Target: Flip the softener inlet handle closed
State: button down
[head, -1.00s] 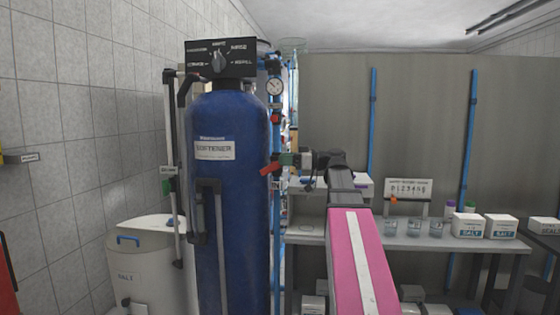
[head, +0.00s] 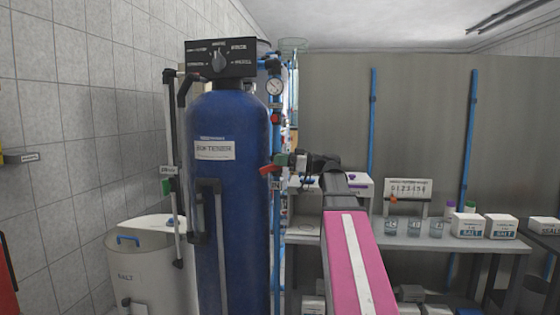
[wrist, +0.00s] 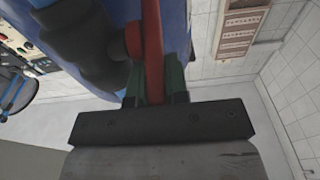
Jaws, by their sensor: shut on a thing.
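The softener is a tall dark-blue tank (head: 225,220) with a black control head (head: 220,60). The red inlet handle (head: 266,170) sticks out leftward across the blue vertical pipe, slightly tilted, by a small "IN" label (head: 276,185). My gripper (head: 282,160) reaches it from the right; its green fingers are at the handle's right part. In the wrist view the red handle (wrist: 152,50) runs between the green fingers of my gripper (wrist: 155,88), which is shut on it. The handle's round red pivot (wrist: 133,40) shows beside it. The valve body is partly hidden in the head view.
A pressure gauge (head: 275,87) sits on the pipe above. A white salt bin (head: 140,270) stands at lower left. A bench (head: 450,243) with beakers and salt boxes (head: 468,225) lies behind my arm to the right. The tank is close to the left of the gripper.

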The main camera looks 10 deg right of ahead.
jog(key=y, duration=0.1)
jog(key=t+y, duration=0.1)
jog(key=y, duration=0.1)
jog(key=f+y, duration=0.1)
jog(key=shift+s+d+f+t, duration=0.1)
jog(key=shift+s+d+t, duration=0.05)
jog(key=shift+d+t, duration=0.25)
jog(key=c, duration=1.4)
grip_release()
jog(key=shift+d, duration=0.1)
jog(key=v, duration=1)
jog(key=shift+d+f, duration=0.2)
jog(key=shift+f, duration=0.1)
jog(key=shift+s, duration=0.1)
